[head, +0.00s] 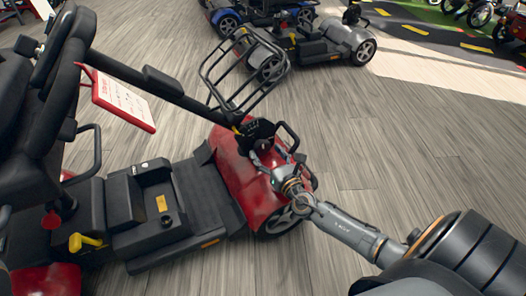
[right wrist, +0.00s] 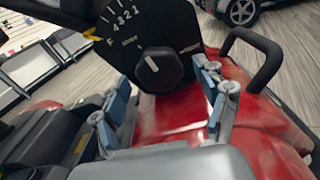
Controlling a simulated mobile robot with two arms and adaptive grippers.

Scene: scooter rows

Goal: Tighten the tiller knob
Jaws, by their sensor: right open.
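The red scooter (head: 240,185) stands on the left, its tiller (head: 150,85) slanting up to the left. In the right wrist view, the black knob (right wrist: 160,68) with a white mark sits on a black dial plate (right wrist: 135,22) printed with numbers. My right gripper (head: 272,165) is at the front of the scooter, close to the dial plate. In the right wrist view, its fingers (right wrist: 165,100) are apart, one on each side below the knob, with nothing between them. I cannot tell whether either finger touches the knob. My left gripper is not in view.
A black loop handle (right wrist: 262,55) stands right of the knob. More scooters (head: 325,40) stand at the back. The wooden floor (head: 420,140) on the right is clear.

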